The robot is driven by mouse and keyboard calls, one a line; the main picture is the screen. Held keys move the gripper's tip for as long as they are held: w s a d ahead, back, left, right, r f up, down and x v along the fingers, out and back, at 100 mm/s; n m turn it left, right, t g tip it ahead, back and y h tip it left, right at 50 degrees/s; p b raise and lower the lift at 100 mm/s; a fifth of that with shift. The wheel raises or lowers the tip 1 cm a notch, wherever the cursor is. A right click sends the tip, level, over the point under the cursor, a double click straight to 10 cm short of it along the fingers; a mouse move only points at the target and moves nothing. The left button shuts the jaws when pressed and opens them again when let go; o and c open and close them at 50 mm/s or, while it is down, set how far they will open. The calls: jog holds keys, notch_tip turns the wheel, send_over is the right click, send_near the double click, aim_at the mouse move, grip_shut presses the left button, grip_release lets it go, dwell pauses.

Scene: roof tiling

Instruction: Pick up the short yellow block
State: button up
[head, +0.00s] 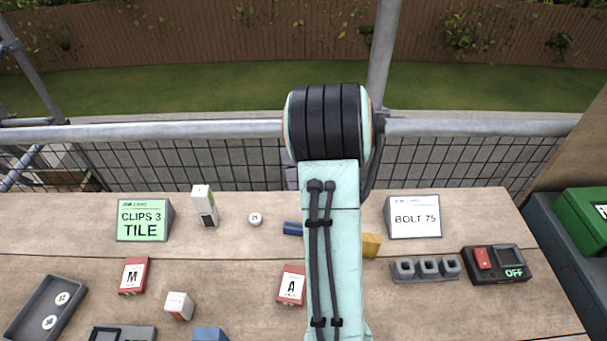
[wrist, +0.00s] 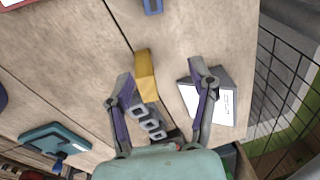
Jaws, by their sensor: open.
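The yellow block (head: 371,245) lies on the wooden deck, partly hidden behind my arm in the head view. In the wrist view the yellow block (wrist: 146,75) shows between the lines of my two fingers, nearer the left one. My gripper (wrist: 160,76) is open and empty, with its fingers spread to either side of the block. It appears above the block, but the height gap is hard to tell. The head view hides my gripper behind the arm.
Near the block are a BOLT 75 sign (head: 414,217), a grey three-socket holder (head: 426,268) and a blue piece (head: 292,228). A switch box (head: 496,264) stands at right. A red A block (head: 291,286) lies left of my arm. A mesh fence bounds the far edge.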

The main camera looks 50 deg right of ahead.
jog(key=shift+m+g+y, duration=0.4)
jog(key=shift+m+g, duration=0.2)
jog(key=shift+g, duration=0.1)
jog(key=s+f, duration=0.2)
jog(key=s, duration=0.1)
jog(key=s+d+f, duration=0.1)
jog(key=s, duration=0.1)
jog(key=shift+s+f, duration=0.1)
jog(key=shift+f, duration=0.3)
jog(key=shift+s+d+f, duration=0.15)
jog(key=shift+s+f, duration=0.1)
jog(key=shift+f, duration=0.05)
jog(key=f, duration=0.6)
jog(key=shift+s+d, duration=0.25)
jog(key=shift+s, duration=0.05)
grip_shut()
